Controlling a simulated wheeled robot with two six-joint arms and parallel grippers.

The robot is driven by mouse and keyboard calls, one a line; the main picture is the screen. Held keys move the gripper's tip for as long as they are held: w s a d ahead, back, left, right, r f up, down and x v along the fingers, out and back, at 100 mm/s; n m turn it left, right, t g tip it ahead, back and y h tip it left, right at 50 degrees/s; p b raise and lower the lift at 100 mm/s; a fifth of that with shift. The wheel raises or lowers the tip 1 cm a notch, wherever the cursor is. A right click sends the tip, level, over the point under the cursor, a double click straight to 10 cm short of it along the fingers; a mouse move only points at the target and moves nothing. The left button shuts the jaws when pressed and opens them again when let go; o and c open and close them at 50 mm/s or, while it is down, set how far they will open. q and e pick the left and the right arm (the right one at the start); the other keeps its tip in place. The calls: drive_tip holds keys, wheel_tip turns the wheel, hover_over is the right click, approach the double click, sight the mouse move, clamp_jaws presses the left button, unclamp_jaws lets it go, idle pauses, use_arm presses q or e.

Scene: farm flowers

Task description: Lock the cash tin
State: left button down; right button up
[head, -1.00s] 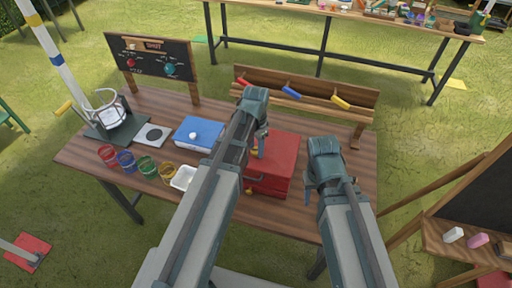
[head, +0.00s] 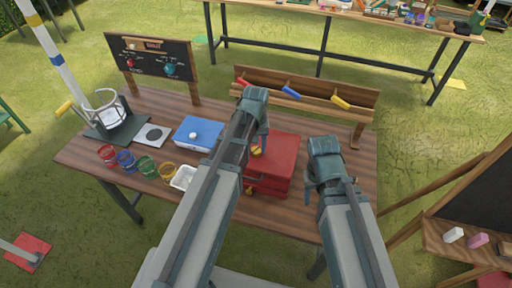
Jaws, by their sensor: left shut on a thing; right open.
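The red cash tin (head: 279,160) stands on the brown wooden table, its lid down. A small yellow thing (head: 257,150) shows at the fingertips of my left gripper (head: 260,143), over the left part of the tin. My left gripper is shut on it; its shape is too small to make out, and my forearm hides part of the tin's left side. A second small yellow spot (head: 249,190) is low on the tin's front. My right gripper (head: 328,183) is open and empty, just right of the tin.
A blue box (head: 198,133) with a white knob, a white tray (head: 184,178) and several coloured cups (head: 126,161) stand to the left. A rack (head: 310,97) with red, blue and yellow handles is behind the tin. A chalkboard panel (head: 151,57) stands at the back left.

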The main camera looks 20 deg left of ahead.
sight(256, 150)
use_arm(q)
drive_tip(key=n, duration=0.5)
idle(0.6)
drive_tip(key=shift+c, duration=1.7)
unclamp_jaws()
wheel_tip(256, 150, up, 14)
drive_tip(key=p, duration=1.4)
drive_tip(key=shift+f, duration=0.2)
